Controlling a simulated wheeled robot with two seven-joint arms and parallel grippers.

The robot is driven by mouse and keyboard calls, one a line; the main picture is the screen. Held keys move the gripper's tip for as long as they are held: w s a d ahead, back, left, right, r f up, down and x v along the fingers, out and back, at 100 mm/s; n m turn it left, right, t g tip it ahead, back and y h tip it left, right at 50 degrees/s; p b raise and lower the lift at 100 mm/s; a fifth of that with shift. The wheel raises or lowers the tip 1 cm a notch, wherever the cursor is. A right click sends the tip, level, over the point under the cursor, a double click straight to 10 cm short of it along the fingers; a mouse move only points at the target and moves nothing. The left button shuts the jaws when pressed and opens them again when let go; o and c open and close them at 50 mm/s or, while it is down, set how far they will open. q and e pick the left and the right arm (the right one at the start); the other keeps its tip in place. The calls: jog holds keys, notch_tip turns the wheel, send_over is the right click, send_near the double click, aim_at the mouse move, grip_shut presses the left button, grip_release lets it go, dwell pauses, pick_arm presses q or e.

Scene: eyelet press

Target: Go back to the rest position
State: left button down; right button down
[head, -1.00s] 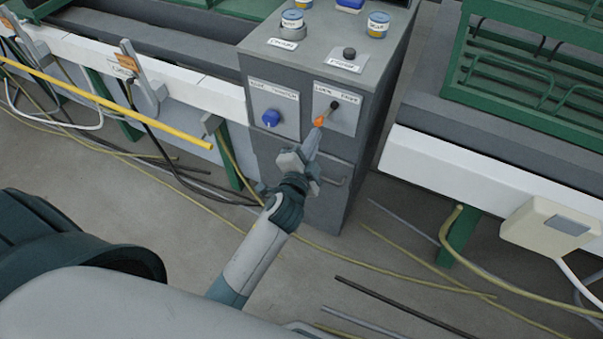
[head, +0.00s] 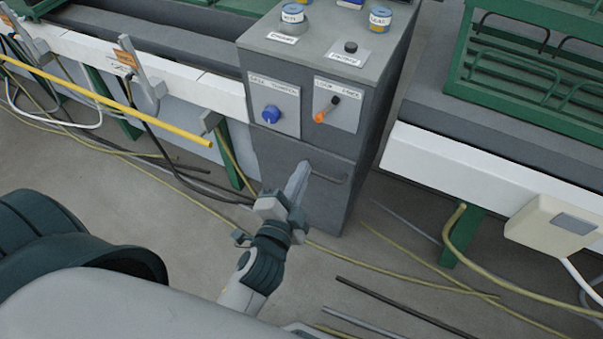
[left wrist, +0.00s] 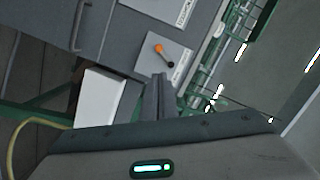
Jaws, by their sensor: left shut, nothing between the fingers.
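My left gripper (head: 297,182) is shut and empty in front of the grey control cabinet (head: 318,222), by its lower panel and handle (head: 330,179). Its closed fingers also show in the left wrist view (left wrist: 158,92). Above it on the cabinet front is a lever with an orange tip (head: 326,110), tilted with the orange end at lower left. The lever also shows in the left wrist view (left wrist: 164,54). A gap lies between the fingers and the lever. My right gripper is not in view.
A blue knob (head: 271,115) sits left of the lever. Blue-and-yellow cans (head: 380,19) stand on the cabinet top. A yellow rod (head: 110,102) juts out along the left bench. A green rack (head: 530,75) is at right. Cables (head: 400,262) lie on the floor.

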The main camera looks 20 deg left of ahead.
pick_arm(q)
jog(key=s+d+f+n+g+h, duration=0.2)
jog(key=d+f+g, duration=0.1)
jog(key=f, duration=1.2)
jog(key=s+d+f+n+g+h, duration=0.1)
jog(key=s+d+f+g, duration=0.1)
jog(key=f, duration=1.2)
jog(key=s+a+f+n+g, duration=0.1)
jog(key=s+f+n+g, duration=0.1)
jog(key=s+f, duration=0.5)
jog(key=s+a+f+n+g, duration=0.1)
jog(key=s+f, duration=0.5)
jog(key=f, duration=0.7)
jog(key=shift+s+a+f+n+g+h, duration=0.4)
jog(key=shift+n+g, duration=0.5)
jog(key=shift+n, duration=0.2)
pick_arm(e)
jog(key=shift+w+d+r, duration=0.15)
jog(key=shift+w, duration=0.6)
pick_arm(q)
jog(key=shift+d, duration=0.1)
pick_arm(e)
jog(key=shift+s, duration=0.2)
